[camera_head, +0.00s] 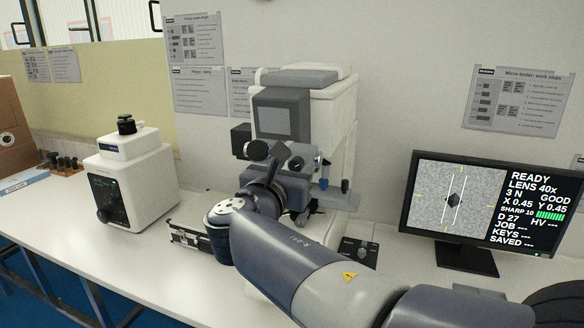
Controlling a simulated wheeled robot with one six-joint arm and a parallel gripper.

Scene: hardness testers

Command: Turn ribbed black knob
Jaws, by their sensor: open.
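A pale bench-top micro hardness tester (335,115) stands at the middle of the bench. A round dark knob (257,150) shows on the left of its head, and a smaller dark knob (296,163) sits to the right. I cannot tell from this view which one is ribbed. My gripper (275,166) reaches up in front of the head, between these two knobs. It is open, with nothing seen between its fingers. Whether it touches either knob cannot be told. My wrist and forearm hide the tester's stage and lower front.
A smaller white machine (140,185) with a black top knob (126,124) and front dial stands left. A monitor (487,208) stands right, reading READY. A small control box (358,252) lies right of my wrist. An open case (188,235) lies left of it.

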